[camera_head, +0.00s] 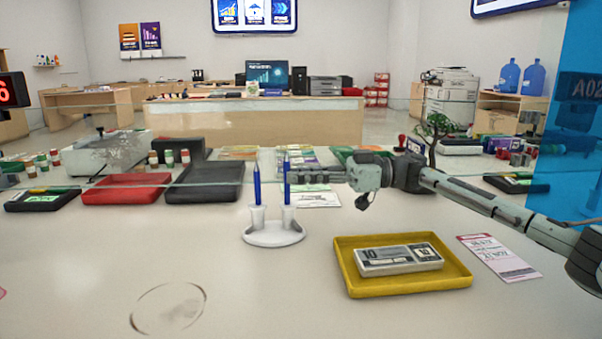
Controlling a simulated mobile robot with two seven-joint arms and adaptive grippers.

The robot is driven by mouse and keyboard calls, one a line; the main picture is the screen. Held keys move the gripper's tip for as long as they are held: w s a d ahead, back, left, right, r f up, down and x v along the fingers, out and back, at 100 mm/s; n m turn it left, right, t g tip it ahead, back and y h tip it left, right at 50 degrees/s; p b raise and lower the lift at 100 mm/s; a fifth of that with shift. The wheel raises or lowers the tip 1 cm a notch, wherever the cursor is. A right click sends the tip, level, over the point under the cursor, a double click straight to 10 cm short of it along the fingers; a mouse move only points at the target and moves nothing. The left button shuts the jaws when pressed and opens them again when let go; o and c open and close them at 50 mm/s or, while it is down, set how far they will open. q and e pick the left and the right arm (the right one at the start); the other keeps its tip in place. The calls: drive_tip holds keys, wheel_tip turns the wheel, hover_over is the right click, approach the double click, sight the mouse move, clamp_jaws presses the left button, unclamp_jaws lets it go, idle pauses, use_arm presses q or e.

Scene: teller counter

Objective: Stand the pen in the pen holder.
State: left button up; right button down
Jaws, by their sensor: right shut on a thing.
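The white pen holder (273,238) stands on the counter, with two upright cups on an oval base. One blue pen (257,187) stands upright in its left cup. A second blue pen (287,196) is upright over the right cup, its lower end at the cup's mouth. I cannot tell how deep it sits. My right gripper (291,177) reaches in from the right and is shut on this second pen, above the cup; its fingers hide part of the pen. My left gripper is not in view.
Red (125,189) and black (204,183) trays sit at the left.

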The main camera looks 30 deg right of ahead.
drive_tip(key=c, duration=1.6)
unclamp_jaws()
drive_tip(key=shift+o, duration=0.2)
drive_tip(key=shift+d, duration=0.1)
drive_tip(key=v, duration=1.1)
drive_tip(key=shift+s+d, duration=0.25)
drive_tip(key=shift+d, duration=0.1)
